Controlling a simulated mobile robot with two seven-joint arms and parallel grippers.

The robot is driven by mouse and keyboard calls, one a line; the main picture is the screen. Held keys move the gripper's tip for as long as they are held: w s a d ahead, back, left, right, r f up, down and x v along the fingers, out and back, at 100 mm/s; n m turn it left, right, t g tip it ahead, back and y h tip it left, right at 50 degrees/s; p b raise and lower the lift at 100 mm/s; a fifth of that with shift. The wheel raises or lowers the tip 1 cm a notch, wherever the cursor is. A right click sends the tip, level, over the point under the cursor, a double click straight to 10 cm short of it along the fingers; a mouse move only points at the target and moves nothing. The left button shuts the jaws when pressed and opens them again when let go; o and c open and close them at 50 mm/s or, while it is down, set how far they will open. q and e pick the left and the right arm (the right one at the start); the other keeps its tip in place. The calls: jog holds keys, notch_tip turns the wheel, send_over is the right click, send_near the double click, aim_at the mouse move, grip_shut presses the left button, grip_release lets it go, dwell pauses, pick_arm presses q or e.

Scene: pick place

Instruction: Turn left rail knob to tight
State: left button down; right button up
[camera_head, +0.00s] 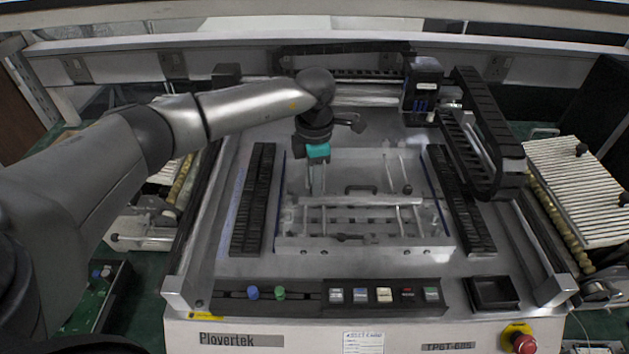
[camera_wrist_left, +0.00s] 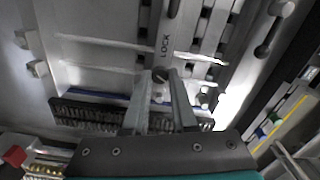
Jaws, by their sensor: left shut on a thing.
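My left gripper (camera_head: 317,190) reaches down from above into the left part of the machine's clear-walled fixture. In the left wrist view its two fingers (camera_wrist_left: 160,84) close around a small dark round knob (camera_wrist_left: 160,74), so the gripper is shut on the left rail knob. In the head view the knob is hidden by the fingers. A dark ball knob (camera_head: 407,189) stands to the right in the fixture. My right gripper is not in view.
A front panel (camera_head: 316,299) has a blue knob, a green knob and several buttons. A red stop button (camera_head: 523,343) is at the front right. Black slotted strips (camera_head: 253,200) flank the fixture. A black gantry arm (camera_head: 490,135) hangs at the back right.

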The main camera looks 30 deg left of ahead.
pick_arm(q)
jog(key=c, duration=0.7)
grip_release()
notch_tip(320, 180, up, 15)
jog(key=shift+r, duration=0.15)
jog(key=shift+s, duration=0.1)
dwell(0.4)
